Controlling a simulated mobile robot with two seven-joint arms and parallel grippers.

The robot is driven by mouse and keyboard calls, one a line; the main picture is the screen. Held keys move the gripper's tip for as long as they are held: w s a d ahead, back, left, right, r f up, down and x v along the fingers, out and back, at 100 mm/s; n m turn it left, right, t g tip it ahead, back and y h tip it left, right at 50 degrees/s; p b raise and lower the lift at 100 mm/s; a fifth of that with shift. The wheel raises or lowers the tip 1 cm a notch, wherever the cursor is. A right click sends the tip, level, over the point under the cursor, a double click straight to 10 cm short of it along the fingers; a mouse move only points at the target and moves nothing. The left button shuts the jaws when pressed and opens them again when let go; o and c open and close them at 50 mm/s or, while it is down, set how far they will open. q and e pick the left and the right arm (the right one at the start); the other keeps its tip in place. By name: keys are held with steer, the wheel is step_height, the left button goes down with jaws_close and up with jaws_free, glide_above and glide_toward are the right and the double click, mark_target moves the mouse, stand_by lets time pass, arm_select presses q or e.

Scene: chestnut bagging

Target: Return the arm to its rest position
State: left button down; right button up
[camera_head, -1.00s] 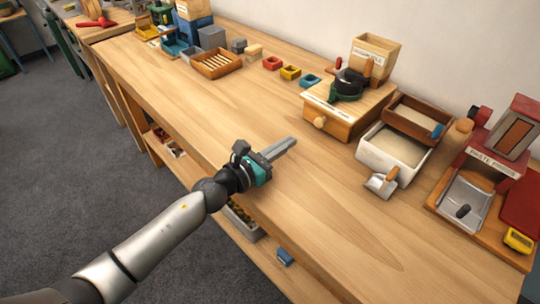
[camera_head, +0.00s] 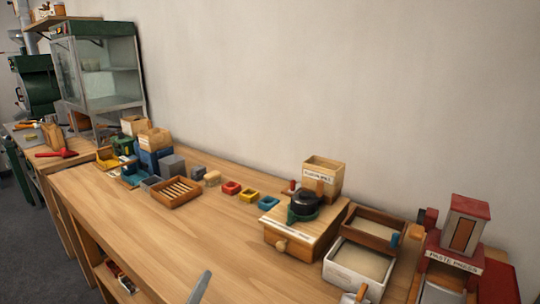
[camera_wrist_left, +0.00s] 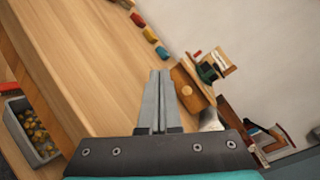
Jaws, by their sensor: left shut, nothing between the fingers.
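My left gripper (camera_head: 199,288) shows only as a grey fingertip at the bottom edge of the head view. In the left wrist view its two grey fingers (camera_wrist_left: 159,78) lie together with nothing between them, over the wooden workbench (camera_wrist_left: 85,60). The arm behind the fingertip is out of the head view. The workbench also shows in the head view (camera_head: 130,230), with bare wood around the fingertip. My right gripper is in neither view.
A grey bin of chestnuts (camera_wrist_left: 32,128) sits below the bench edge.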

arm_select(q)
steer(key=s+a+f+n+g+y, duration=0.6)
steer(key=s+n, duration=0.3)
steer(key=n, duration=0.7)
steer(key=s+d+f+n+g+h, duration=0.25)
steer(key=s+n+g, duration=0.2)
steer(key=s, duration=0.35)
steer(key=s+d+f+n+g+h, duration=0.1)
steer(key=s+f+n+g, duration=0.2)
steer(key=s+n, duration=0.35)
steer(key=s+f+m+g, duration=0.1)
steer(key=s+f, duration=0.1)
steer(key=f, duration=0.9)
steer(key=s+f+m+g, duration=0.1)
steer(key=s+f, duration=0.1)
steer(key=f, duration=1)
steer(key=s+a+f, duration=0.2)
steer(key=s+f, duration=1.1)
steer(key=s, duration=0.2)
steer(key=shift+a+g, duration=0.2)
steer(key=shift+g, duration=0.25)
